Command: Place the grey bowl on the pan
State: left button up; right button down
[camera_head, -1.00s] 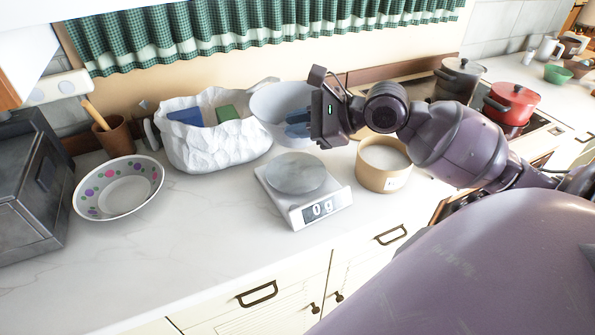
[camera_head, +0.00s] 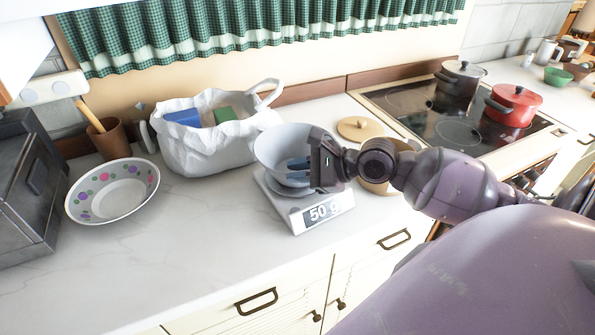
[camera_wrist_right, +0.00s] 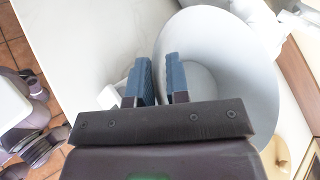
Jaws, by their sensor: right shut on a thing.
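The grey bowl (camera_head: 276,150) is over the kitchen scale (camera_head: 275,204) and looks about upright. Its underside hides most of the scale's round pan (camera_head: 283,191). The display (camera_head: 323,212) reads about 50 g, so the bowl is pressing on the pan. My right gripper (camera_head: 299,166) is shut on the bowl's right side wall. In the right wrist view the blue fingers (camera_wrist_right: 160,80) stand on either side of the wall of the bowl (camera_wrist_right: 222,60). My left gripper is not in view.
A white bag (camera_head: 205,150) with boxes stands behind left of the scale. A dotted bowl (camera_head: 118,192) lies at the left. A tan canister is behind my right arm, its lid (camera_head: 360,127) behind it. The front counter is clear.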

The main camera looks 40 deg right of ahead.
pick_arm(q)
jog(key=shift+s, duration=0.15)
pick_arm(e)
jog(key=shift+r, duration=0.1)
jog(key=c, duration=1.1)
grip_release()
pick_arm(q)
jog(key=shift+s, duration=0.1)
pick_arm(e)
jog(key=shift+s+d, duration=0.2)
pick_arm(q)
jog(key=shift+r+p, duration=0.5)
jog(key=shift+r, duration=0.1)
pick_arm(e)
jog(key=v, duration=1.1)
jog(key=shift+s, duration=0.2)
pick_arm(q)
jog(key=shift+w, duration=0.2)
pick_arm(e)
jog(key=shift+d+r, duration=0.1)
